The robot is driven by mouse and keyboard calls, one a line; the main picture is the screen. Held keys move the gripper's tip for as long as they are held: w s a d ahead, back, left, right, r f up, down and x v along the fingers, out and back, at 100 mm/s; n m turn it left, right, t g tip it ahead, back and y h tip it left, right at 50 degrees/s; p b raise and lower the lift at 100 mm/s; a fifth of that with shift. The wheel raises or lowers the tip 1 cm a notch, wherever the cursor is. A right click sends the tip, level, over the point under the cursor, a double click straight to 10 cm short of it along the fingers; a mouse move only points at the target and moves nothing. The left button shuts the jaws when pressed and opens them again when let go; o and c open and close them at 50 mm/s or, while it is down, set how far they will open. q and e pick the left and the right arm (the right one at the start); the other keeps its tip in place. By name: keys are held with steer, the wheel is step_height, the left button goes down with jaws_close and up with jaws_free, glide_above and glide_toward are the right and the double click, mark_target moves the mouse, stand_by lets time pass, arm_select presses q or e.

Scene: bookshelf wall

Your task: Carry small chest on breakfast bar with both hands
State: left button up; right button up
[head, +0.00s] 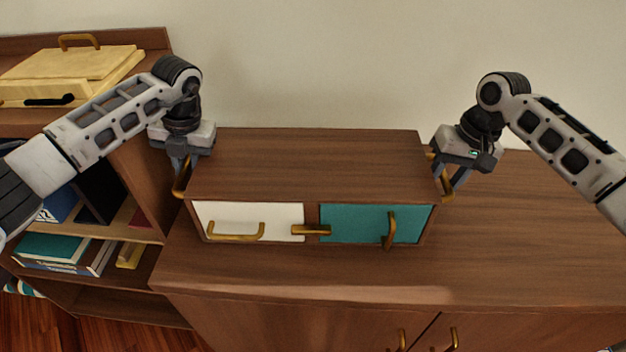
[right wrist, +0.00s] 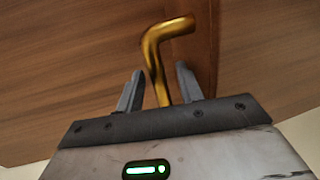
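The small chest (head: 310,165) is a brown wooden box with a white drawer front (head: 270,214) and a teal door (head: 350,225), both with gold handles. It stands level on a wide brown wooden cabinet top (head: 520,255). My left gripper (head: 181,166) is at the gold handle on the chest's left side; its finger gap is too small to make out. My right gripper (head: 450,182) is at the right side handle. In the right wrist view, its two fingers (right wrist: 158,88) stand apart on either side of the gold side handle (right wrist: 155,50), with gaps showing.
A bookshelf (head: 140,150) stands at the left, with a pale yellow case (head: 70,70) on top and several books (head: 65,250) inside. The cabinet top right of the chest is clear. A plain wall is close behind.

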steer(key=shift+f, duration=0.1)
arm_select(q)
steer(key=shift+c, duration=1.2)
arm_select(e)
steer(key=shift+c, duration=1.2)
arm_select(q)
jaws_close()
arm_select(e)
jaws_close()
arm_select(q)
steer(key=shift+r, duration=0.1)
arm_select(e)
steer(key=shift+w+r, duration=0.1)
steer(key=shift+r, duration=0.1)
